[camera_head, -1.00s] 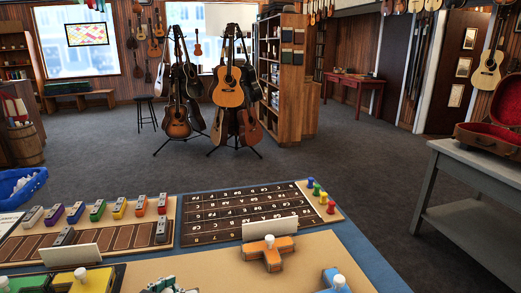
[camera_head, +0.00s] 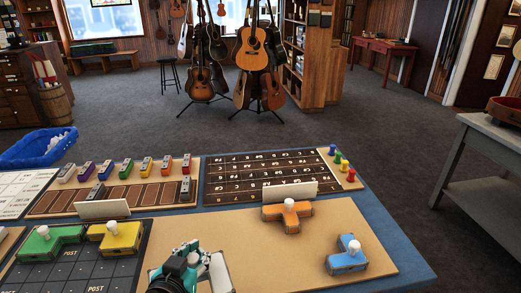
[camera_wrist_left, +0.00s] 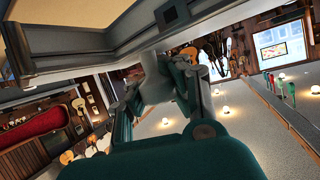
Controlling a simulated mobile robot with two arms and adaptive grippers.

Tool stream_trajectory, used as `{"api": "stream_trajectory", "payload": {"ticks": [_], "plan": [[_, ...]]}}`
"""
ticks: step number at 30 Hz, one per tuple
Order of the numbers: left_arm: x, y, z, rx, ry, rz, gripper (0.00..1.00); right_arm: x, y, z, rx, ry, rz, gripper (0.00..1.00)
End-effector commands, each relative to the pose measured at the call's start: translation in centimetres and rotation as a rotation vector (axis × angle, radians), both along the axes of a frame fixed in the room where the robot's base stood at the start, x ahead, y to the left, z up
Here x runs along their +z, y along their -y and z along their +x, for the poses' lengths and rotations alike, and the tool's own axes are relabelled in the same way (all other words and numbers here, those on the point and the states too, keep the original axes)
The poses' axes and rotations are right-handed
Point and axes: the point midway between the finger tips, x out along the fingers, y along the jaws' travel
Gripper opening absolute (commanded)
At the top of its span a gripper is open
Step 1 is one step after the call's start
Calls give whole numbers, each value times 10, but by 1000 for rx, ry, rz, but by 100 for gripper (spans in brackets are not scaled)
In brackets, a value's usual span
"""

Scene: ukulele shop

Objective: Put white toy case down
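My left gripper (camera_head: 190,258) shows at the bottom centre of the head view, over the tan board. A white piece, which looks like the white toy case (camera_head: 219,272), shows just right of its fingers and is cut off by the frame. In the left wrist view the fingers (camera_wrist_left: 155,88) are closed around a pale grip on a large grey-white case (camera_wrist_left: 75,45) that fills the top left. Whether the case touches the board is unclear. My right gripper is not in view.
The tan board (camera_head: 275,265) carries an orange T-shaped case (camera_head: 290,215) and a blue case (camera_head: 347,258). Green (camera_head: 45,242) and yellow (camera_head: 115,238) cases sit on a dark grid at left. A blank white card (camera_head: 290,192) stands behind. Bare board lies between gripper and blue case.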

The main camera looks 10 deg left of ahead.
Motion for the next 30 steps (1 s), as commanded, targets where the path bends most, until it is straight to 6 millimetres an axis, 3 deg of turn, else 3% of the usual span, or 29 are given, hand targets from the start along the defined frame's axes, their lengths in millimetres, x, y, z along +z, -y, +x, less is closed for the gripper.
{"api": "stream_trajectory", "payload": {"ticks": [5, 9, 15, 20, 26, 30], "plan": [[-13, -6, 15, -41, -1, 22, 0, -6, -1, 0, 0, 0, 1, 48], [-32, -26, 45, -114, -6, 37, 0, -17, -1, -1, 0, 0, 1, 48], [-36, -60, 78, -163, -1, 14, 0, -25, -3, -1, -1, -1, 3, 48], [-34, -67, 85, -171, 1, -1, 0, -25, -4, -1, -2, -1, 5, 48], [-34, -67, 85, -171, 1, -1, 0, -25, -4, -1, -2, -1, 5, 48], [-33, -63, 96, -169, 4, -4, 0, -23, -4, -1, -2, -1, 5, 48]]}}
